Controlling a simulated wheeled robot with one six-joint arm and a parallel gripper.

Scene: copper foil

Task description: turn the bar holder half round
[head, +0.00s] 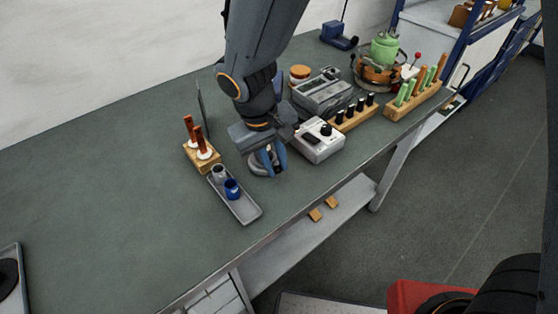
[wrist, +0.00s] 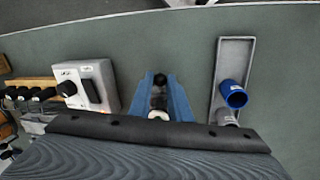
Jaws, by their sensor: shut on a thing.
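The bar holder seems to be the small thing on a round grey base (head: 262,163) on the bench, between the grey tray and the white box. My gripper (head: 267,160) points down over it and is shut on it, hiding most of it. In the wrist view my gripper (wrist: 162,100) shows two blue fingers with a dark round knob (wrist: 160,80) and a white piece (wrist: 158,114) between them. I cannot make out the holder's full shape or which way it faces.
Close left is the grey tray (head: 243,210) with a blue cup (head: 232,189) and a grey cup (head: 219,172). A wooden block (head: 200,158) with copper-coloured rods stands behind. Close right is the white box (head: 318,147) with a black knob. The bench's left side is mostly clear.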

